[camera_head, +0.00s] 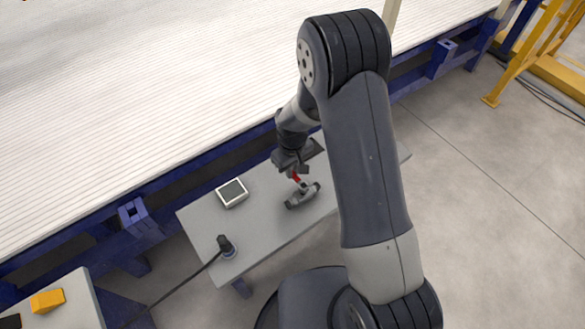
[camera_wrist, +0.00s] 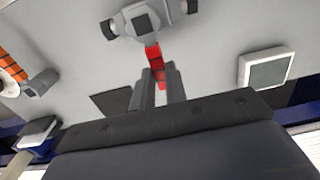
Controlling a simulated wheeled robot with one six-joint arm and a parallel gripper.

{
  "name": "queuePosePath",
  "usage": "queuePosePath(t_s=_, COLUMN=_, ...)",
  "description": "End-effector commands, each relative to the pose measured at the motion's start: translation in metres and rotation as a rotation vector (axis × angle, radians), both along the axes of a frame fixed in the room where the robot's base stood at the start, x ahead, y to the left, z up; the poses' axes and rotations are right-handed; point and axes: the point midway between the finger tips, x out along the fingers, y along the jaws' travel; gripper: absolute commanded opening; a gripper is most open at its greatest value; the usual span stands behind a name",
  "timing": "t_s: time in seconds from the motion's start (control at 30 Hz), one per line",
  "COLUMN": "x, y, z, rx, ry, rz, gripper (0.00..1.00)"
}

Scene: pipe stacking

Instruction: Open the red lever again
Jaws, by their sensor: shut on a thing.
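The red lever (camera_head: 296,178) sticks out from a grey valve body (camera_head: 302,197) on a small grey table (camera_head: 258,222). My gripper (camera_head: 292,170) reaches down at the lever from the far side. In the wrist view, my gripper's two fingers (camera_wrist: 158,82) are closed on either side of the red lever (camera_wrist: 153,56), near its free end. The lever runs from the fingers straight to the grey valve body (camera_wrist: 141,19), which has a round end on each side. The lever's tip is partly hidden between the fingers.
A white-framed device with a dark screen (camera_head: 232,193) lies left of the valve. A black plug with a cable (camera_head: 226,246) stands at the table's front left. A dark flat patch (camera_wrist: 112,101) is beside the fingers. A large white ribbed surface (camera_head: 140,90) on blue framing borders the table.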

Motion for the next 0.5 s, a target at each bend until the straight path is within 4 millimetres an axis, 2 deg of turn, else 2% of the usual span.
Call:
queuePosePath(t_s=0.27, x=-0.003, y=0.004, z=-0.001, rx=0.0, ry=0.0, rz=0.081, gripper=0.0)
queuePosePath(t_s=0.5, x=-0.009, y=0.011, z=-0.001, rx=0.001, ry=-0.001, rz=0.26, gripper=0.0)
